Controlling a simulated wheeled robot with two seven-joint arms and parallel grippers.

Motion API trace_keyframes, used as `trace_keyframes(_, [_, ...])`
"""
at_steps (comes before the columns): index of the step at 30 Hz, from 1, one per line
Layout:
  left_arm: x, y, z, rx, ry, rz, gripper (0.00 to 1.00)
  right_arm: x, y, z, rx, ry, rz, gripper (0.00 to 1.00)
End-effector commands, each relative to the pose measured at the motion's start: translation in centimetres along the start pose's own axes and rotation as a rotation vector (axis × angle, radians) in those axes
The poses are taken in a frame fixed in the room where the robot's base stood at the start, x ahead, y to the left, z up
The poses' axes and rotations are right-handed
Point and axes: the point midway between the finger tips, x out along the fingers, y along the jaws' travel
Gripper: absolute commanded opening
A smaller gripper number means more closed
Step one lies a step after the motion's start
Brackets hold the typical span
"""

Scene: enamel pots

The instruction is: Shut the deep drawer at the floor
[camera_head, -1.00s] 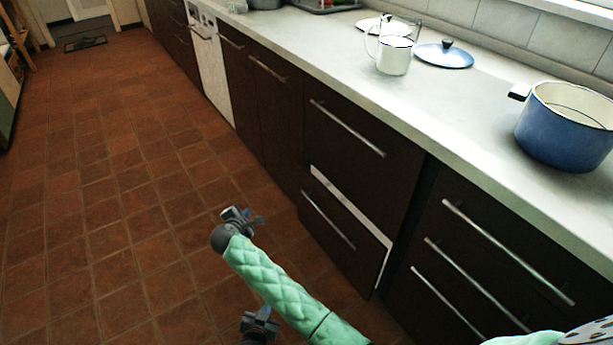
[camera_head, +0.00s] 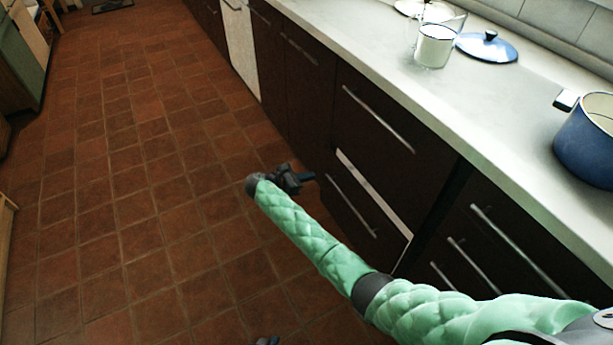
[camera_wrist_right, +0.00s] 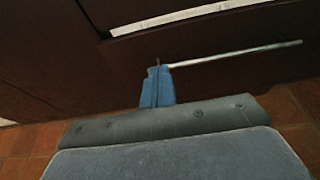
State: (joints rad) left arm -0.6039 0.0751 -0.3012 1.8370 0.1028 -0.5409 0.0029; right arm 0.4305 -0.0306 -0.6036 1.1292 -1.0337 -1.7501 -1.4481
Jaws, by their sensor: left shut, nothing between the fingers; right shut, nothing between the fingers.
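The deep drawer (camera_head: 349,213) is the dark lower front near the floor. It stands slightly out, with a pale edge along its top and right side. It has a long metal bar handle (camera_head: 350,205). My right gripper (camera_head: 297,178) is shut and empty, just in front of the drawer's far end. In the right wrist view its blue fingertips (camera_wrist_right: 158,75) are at the left end of the handle (camera_wrist_right: 235,54); I cannot tell whether they touch. My left gripper (camera_head: 265,341) is shut and low at the bottom edge of the head view, mostly cut off.
Another drawer bank (camera_head: 500,240) with bar handles stands at the right. The tiled floor (camera_head: 130,200) at left is clear.

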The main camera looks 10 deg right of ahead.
Motion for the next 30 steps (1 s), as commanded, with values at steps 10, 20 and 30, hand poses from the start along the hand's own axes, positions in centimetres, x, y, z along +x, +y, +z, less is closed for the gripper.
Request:
trace_keyframes(10, [0.6,-0.2,0.5,0.0,0.001,-0.001,0.0,6.2,0.0,-0.1,0.001,0.0,0.0,0.0])
trace_keyframes(20, [0.8,-0.2,0.9,0.0,-0.001,0.0,0.0,9.9,0.0,1.0,0.001,0.001,0.002,0.0])
trace_keyframes(30, [0.8,-0.2,0.9,0.0,0.0,0.0,0.0,10.4,0.0,1.2,0.001,0.001,0.002,0.0])
